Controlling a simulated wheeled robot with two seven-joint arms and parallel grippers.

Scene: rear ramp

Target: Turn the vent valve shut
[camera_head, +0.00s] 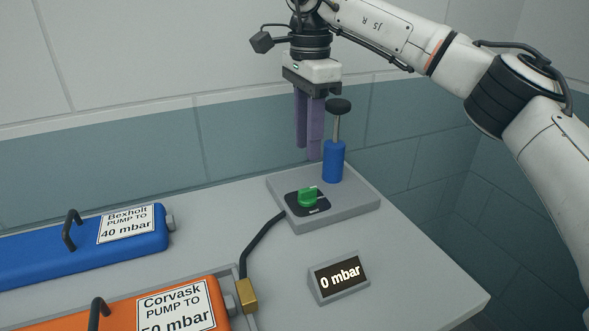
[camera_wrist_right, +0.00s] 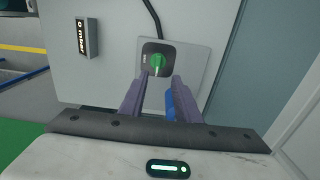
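A green knob (camera_head: 308,197) on a black square plate, apparently the vent valve, sits at the front of a grey base (camera_head: 350,206). It also shows in the wrist view (camera_wrist_right: 157,63), beyond and between the fingertips, with a pale mark on its lower part. The plate's lettering is too small to read. My right gripper (camera_head: 309,157) points down above the base, higher than the knob and apart from it. Its purple fingers are open and empty, with a clear gap in the wrist view (camera_wrist_right: 161,78). My left gripper is out of view.
A blue pump cylinder (camera_head: 333,163) with a black-topped rod stands close beside the right fingers. A display (camera_head: 339,278) reads 0 mbar. Blue (camera_head: 75,248) and orange (camera_head: 150,313) labelled cases lie at left. A black hose (camera_head: 250,240) runs from the base to a brass block (camera_head: 247,295).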

